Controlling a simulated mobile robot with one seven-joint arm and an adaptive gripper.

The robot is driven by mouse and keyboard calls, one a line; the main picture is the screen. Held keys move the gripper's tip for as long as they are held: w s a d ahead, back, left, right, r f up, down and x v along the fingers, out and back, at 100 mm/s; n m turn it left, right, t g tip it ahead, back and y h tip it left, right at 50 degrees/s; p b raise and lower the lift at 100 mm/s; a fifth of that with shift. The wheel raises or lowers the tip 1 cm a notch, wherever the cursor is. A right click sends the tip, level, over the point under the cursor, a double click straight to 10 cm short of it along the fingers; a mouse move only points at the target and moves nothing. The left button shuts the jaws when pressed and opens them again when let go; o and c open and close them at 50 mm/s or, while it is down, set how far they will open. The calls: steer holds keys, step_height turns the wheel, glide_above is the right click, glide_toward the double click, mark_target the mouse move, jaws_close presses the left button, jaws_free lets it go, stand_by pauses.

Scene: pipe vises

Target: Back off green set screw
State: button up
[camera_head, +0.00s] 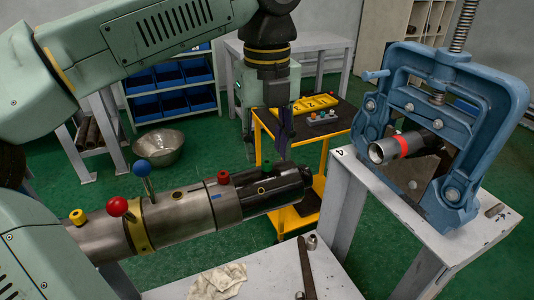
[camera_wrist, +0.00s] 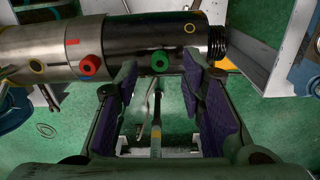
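The green set screw (camera_wrist: 160,61) is a round knob on the black end section of a horizontal pipe assembly (camera_wrist: 130,40). In the head view the green set screw (camera_head: 266,165) is small, on top of the black section. My gripper (camera_wrist: 160,68) is open in the wrist view, with one purple-padded finger on each side of the green screw and gaps between. In the head view my gripper (camera_head: 285,150) points down just above the black section. Whether the fingers touch the pipe is hard to tell.
A red knob (camera_wrist: 91,65) sits beside the green one. A blue ball-topped pin (camera_head: 142,168), a red ball knob (camera_head: 117,206) and a yellow knob (camera_head: 77,216) stand further left. A blue vise (camera_head: 440,110) is at right. A rag (camera_head: 218,281) lies on the table below.

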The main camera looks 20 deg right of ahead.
mark_target(268, 162)
steer(key=shift+r, duration=2.4)
